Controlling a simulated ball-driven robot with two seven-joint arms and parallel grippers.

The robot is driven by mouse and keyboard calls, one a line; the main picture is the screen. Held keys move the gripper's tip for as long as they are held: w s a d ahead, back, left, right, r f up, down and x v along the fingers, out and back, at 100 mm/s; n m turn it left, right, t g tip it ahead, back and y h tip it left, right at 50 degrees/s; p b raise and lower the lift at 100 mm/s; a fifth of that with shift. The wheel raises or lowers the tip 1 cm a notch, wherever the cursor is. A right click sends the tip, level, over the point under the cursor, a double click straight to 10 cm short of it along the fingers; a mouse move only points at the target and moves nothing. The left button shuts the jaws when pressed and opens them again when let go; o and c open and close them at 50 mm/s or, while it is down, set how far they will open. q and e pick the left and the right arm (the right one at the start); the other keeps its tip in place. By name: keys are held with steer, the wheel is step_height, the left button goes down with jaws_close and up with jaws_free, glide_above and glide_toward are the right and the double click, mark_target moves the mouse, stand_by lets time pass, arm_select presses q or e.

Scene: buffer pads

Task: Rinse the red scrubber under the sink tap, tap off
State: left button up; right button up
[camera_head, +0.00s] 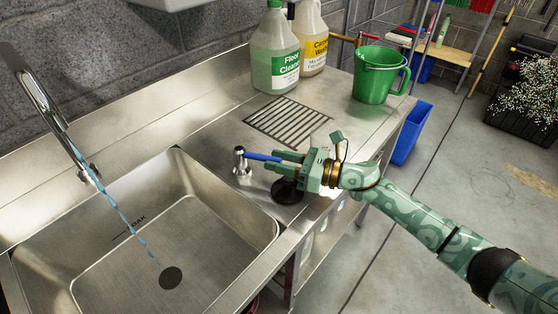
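The tap spout (52,118) reaches over the steel sink (205,235) at the left. A blue stream of water (131,229) runs from it to near the dark drain (171,278). A chrome tap post (241,160) with a blue lever (262,157) stands on the counter right of the basin. My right gripper (275,161) is at the lever's right end, with the lever between its fingers. I cannot tell whether they press on it. I cannot make out the red scrubber. My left gripper is not in view.
A black round piece (287,191) sits just below my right gripper. A drain grate (289,121), a Floor Cleaner jug (275,55), another jug (312,38) and a green bucket (376,76) are behind. A blue bin (411,132) stands beyond the counter edge. Open floor lies right.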

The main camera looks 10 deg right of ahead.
steer(key=v, duration=1.6)
steer(key=shift+s, duration=0.15)
